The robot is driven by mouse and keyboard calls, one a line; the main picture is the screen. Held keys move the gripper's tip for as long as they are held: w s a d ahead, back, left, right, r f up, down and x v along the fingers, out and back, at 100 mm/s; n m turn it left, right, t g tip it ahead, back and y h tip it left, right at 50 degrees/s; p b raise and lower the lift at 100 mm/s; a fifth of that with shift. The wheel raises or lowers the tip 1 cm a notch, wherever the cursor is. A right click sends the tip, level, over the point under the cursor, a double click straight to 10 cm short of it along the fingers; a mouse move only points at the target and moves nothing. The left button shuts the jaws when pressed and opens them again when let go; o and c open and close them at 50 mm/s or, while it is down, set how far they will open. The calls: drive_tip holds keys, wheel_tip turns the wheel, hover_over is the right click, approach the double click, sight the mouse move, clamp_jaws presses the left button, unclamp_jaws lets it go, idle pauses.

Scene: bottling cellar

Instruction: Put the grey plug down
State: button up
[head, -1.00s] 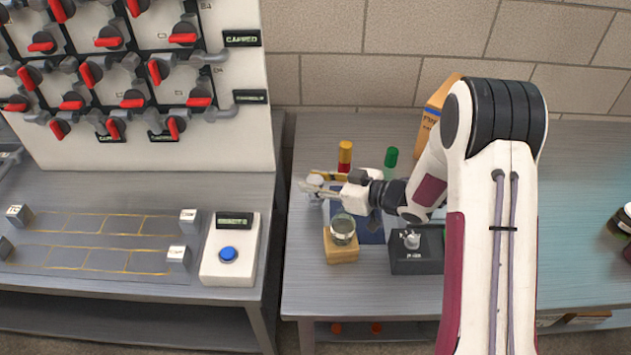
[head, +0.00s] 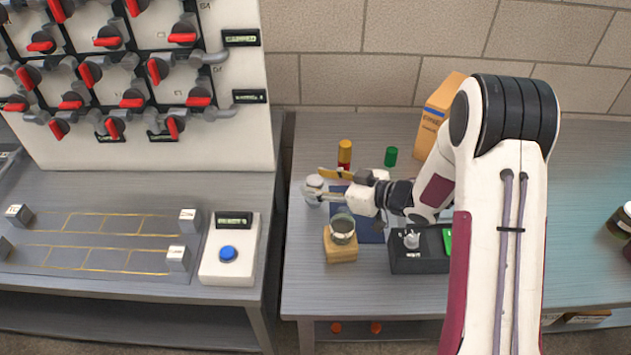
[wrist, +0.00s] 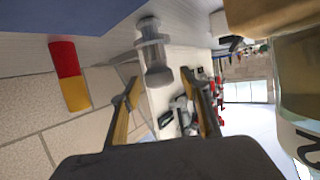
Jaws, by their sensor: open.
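The grey plug (head: 314,184) stands upright on the bare tabletop near the left edge of the right bench, left of the blue mat (head: 372,232). In the wrist view the plug (wrist: 154,55) shows sideways, with a flange near one end and a wider foot resting on the bench. My gripper (head: 324,184) is open at the plug's right side, its fingers spread. In the wrist view the fingertips (wrist: 159,84) are apart with a gap between them, and the plug is just beyond them. Nothing is held.
A red and yellow cylinder (head: 345,153) and a green one (head: 391,156) stand behind my gripper. A glass jar (head: 342,228) on a wooden block (head: 341,252) stands close in front. A black holder (head: 417,261) is further right. A gap separates the left bench.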

wheel_tip(320, 180, up, 8)
drive_tip(key=d, duration=0.1)
drive_tip(key=shift+s+f, duration=0.25)
drive_tip(key=shift+s, duration=0.15)
idle(0.9)
drive_tip(key=w+d+r+m+t+h, duration=0.2)
drive_tip(key=d+r+m+t+h, duration=0.15)
drive_tip(key=d+r+h, duration=0.4)
drive_tip(key=s+d+r+m+h, duration=0.55)
drive_tip(key=s+d+r, duration=0.35)
drive_tip(key=s+d, duration=0.35)
drive_tip(key=s+a+f+m+g, duration=0.1)
drive_tip(key=s+a+f+g, duration=0.1)
drive_tip(key=s, duration=1)
drive_tip(key=s+a+f+m+g+y, duration=0.1)
drive_tip(key=s+a+f+g, duration=0.1)
drive_tip(key=s, duration=1)
drive_tip(key=shift+s+a+g, duration=0.15)
drive_tip(key=shift+s+g, duration=0.15)
drive_tip(key=shift+g, duration=0.45)
